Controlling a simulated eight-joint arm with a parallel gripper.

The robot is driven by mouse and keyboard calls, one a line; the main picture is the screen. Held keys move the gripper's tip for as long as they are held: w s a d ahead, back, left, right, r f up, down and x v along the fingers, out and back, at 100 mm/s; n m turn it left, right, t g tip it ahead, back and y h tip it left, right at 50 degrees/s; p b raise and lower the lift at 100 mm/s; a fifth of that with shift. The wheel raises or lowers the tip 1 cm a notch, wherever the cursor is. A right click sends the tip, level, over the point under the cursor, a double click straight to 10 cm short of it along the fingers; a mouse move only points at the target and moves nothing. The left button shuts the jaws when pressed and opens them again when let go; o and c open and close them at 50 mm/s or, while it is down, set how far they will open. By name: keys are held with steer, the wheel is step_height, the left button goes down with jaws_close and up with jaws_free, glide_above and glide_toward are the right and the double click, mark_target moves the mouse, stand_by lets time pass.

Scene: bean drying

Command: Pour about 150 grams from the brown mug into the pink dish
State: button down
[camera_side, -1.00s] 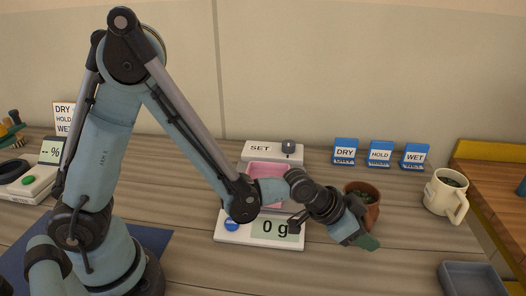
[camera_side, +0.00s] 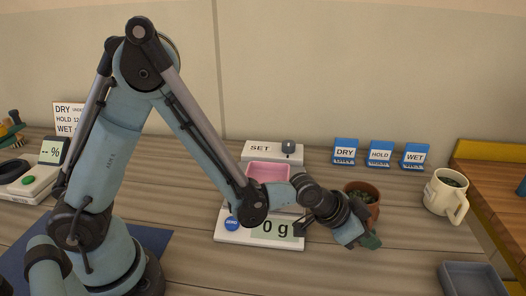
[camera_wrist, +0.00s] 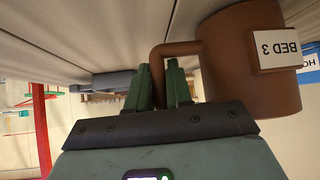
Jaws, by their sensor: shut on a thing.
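The brown mug (camera_side: 365,196) stands upright on the table right of the scale, with dark green beans showing inside. In the wrist view the mug (camera_wrist: 245,85) carries a "BED 3" label, and its handle (camera_wrist: 160,65) reaches between my green fingers. My gripper (camera_wrist: 160,85) is shut on that handle. In the side view my gripper (camera_side: 368,240) is low in front of the mug. The pink dish (camera_side: 268,173) sits on the scale (camera_side: 258,236), partly hidden by my arm. The scale display reads 0 g.
A cream mug (camera_side: 446,192) with dark contents stands at the right. A grey tray (camera_side: 474,281) lies at the front right. Blue DRY, HOLD and WET cards (camera_side: 380,154) stand behind. A "SET" box (camera_side: 272,152) is behind the dish, and a moisture meter (camera_side: 30,182) is at the left.

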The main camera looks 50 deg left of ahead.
mark_target(371, 222)
steer(key=shift+r, duration=0.1)
steer(key=shift+r, duration=2.45)
steer(key=shift+a+r+n+y, duration=0.1)
steer(key=shift+a+n+y, duration=0.3)
steer(key=shift+a, duration=0.05)
steer(key=s+a+r+n+t+y, duration=0.1)
steer(key=a+r+n+y, duration=0.5)
steer(key=a+n, duration=0.5)
steer(key=shift+r+n+y, duration=0.15)
steer(key=shift+n+y, duration=0.15)
steer(key=shift+n, duration=0.1)
